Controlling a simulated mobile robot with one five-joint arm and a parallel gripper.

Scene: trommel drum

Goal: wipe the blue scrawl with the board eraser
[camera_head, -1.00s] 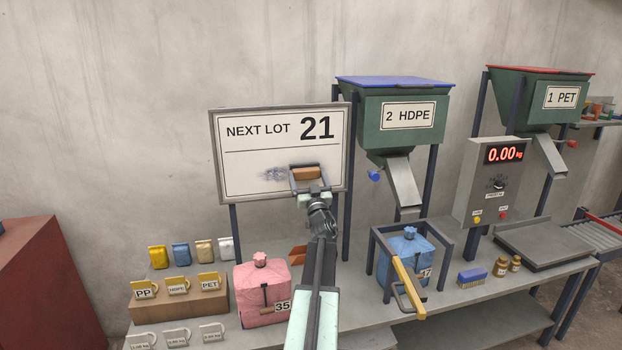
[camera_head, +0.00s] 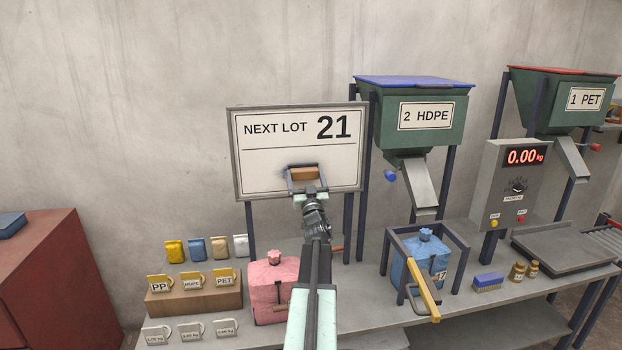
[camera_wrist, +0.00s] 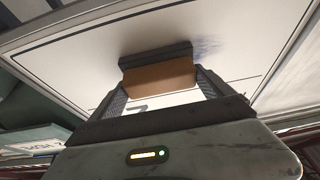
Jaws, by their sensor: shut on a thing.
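The whiteboard (camera_head: 262,160) stands upright behind the bench and reads "NEXT LOT 21". My gripper (camera_head: 303,176) is shut on the board eraser (camera_head: 304,173), a tan block with a dark pad, in front of the board's lower middle. In the wrist view the eraser (camera_wrist: 158,76) sits between both fingers of my gripper (camera_wrist: 158,88), its dark pad against or very near the board (camera_wrist: 90,50). A faint blue scrawl (camera_head: 283,172) shows just left of the eraser; in the wrist view a blue smudge (camera_wrist: 208,47) lies beside the pad. The eraser hides part of that area.
A blue bag (camera_head: 420,262) in a frame with a yellow bar (camera_head: 420,288) stands to the right. The HDPE hopper (camera_head: 424,140) is close to the board's right side.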

